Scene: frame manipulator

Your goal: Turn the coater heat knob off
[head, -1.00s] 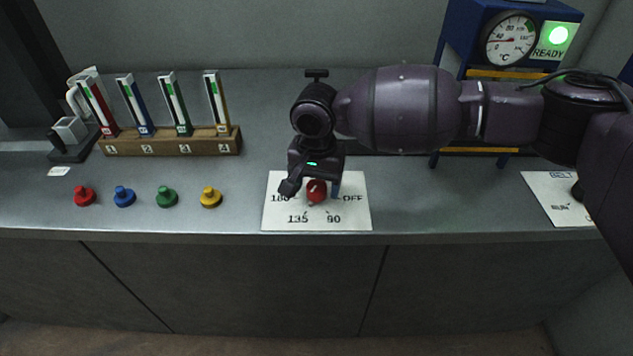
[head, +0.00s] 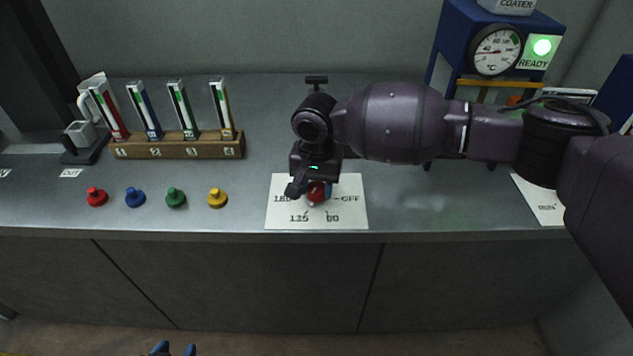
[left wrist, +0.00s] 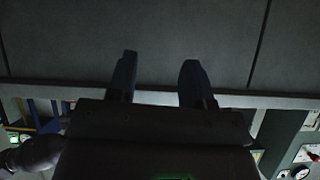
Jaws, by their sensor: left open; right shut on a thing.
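The red heat knob (head: 317,194) sits on a white dial plate (head: 285,215) marked 180, 135, 90 and OFF. My right gripper (head: 313,190) points down over the plate and is shut on the knob, partly hiding it. A pale mark shows low on the knob, but I cannot tell its exact setting. The blue coater (head: 462,50) stands at the back right with a temperature gauge (head: 495,50) and a lit green READY lamp (head: 542,47). My left gripper (head: 175,349) is open and empty at the bottom edge, also seen in the left wrist view (left wrist: 155,85).
Red (head: 97,197), blue (head: 135,197), green (head: 176,197) and yellow (head: 217,198) pegs stand on the counter (head: 235,175) left of the plate. Behind them is a wooden rack (head: 180,148) of colored gauges. Another white plate (head: 540,200) lies at right, partly behind my arm.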

